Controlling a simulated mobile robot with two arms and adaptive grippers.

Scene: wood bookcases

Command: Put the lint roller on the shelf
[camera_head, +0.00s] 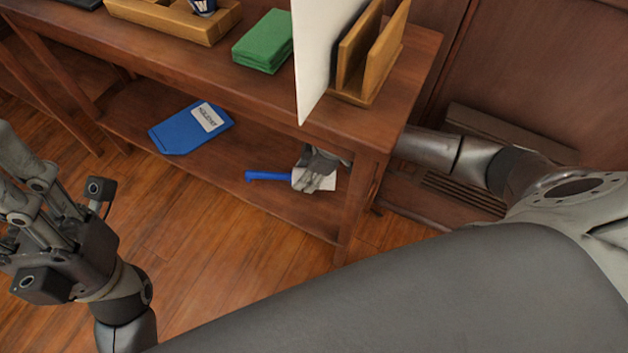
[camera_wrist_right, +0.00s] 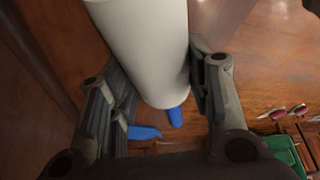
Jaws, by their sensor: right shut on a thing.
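The lint roller has a white cylinder (camera_head: 326,184) and a blue handle (camera_head: 267,176). It is at the right end of the lower shelf (camera_head: 212,166) of the wooden bookcase, lying roughly level with its handle pointing left. I cannot tell whether it touches the shelf board. My right gripper (camera_head: 318,168) is shut around the white cylinder, reaching in from the right end. In the right wrist view the white cylinder (camera_wrist_right: 152,45) sits between both fingers, with the blue handle (camera_wrist_right: 175,117) beyond. My left gripper (camera_head: 12,165) is open and empty at the left edge, away from the bookcase.
A blue clipboard-like item (camera_head: 190,128) with a white label lies on the lower shelf, left of the roller. The top holds a green stack (camera_head: 263,41), a wooden holder (camera_head: 369,60) with a white panel and a wooden tray (camera_head: 178,21). Bookcase legs flank the shelf.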

